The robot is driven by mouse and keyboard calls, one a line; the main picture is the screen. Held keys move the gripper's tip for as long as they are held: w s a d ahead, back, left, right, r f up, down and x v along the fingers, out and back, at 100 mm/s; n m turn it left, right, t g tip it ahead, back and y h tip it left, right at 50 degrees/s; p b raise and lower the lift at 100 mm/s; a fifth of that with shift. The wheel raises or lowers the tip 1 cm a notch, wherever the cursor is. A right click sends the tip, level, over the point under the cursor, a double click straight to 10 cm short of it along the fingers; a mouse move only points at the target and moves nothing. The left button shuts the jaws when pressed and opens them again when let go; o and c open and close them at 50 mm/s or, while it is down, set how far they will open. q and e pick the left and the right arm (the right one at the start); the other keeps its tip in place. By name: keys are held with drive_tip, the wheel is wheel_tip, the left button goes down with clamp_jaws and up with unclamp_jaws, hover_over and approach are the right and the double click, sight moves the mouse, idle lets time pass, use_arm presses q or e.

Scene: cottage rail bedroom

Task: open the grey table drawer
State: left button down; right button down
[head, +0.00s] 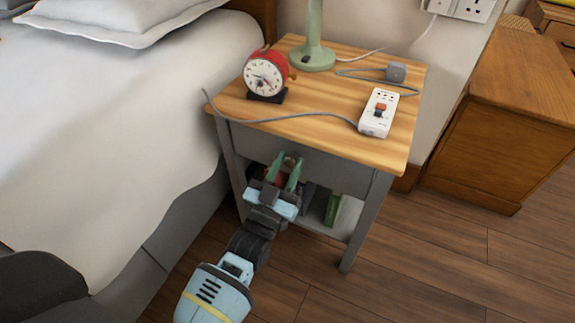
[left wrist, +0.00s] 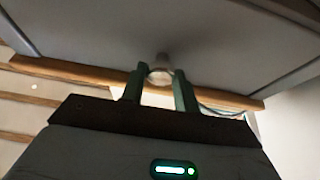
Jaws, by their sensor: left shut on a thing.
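The grey table (head: 379,210) has a wooden top and stands beside the bed. Its grey drawer front (head: 331,169) sits under the top's front edge and looks flush with the frame. In the left wrist view the drawer front (left wrist: 95,38) fills much of the picture, with a round pale knob (left wrist: 160,72) standing out from it. My left gripper (head: 287,167) is at the drawer front, its two green fingers on either side of the knob and shut on it. It also shows in the left wrist view (left wrist: 160,82). My right gripper is not in view.
On the top stand a red alarm clock (head: 266,75), a green lamp base (head: 313,56) and a white power strip (head: 378,112) with a grey cable. Books (head: 333,208) are on the shelf below. The bed (head: 110,130) is close on the left; wooden floor is free at right.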

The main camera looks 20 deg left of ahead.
use_arm(q)
drive_tip(key=shift+s, duration=0.1)
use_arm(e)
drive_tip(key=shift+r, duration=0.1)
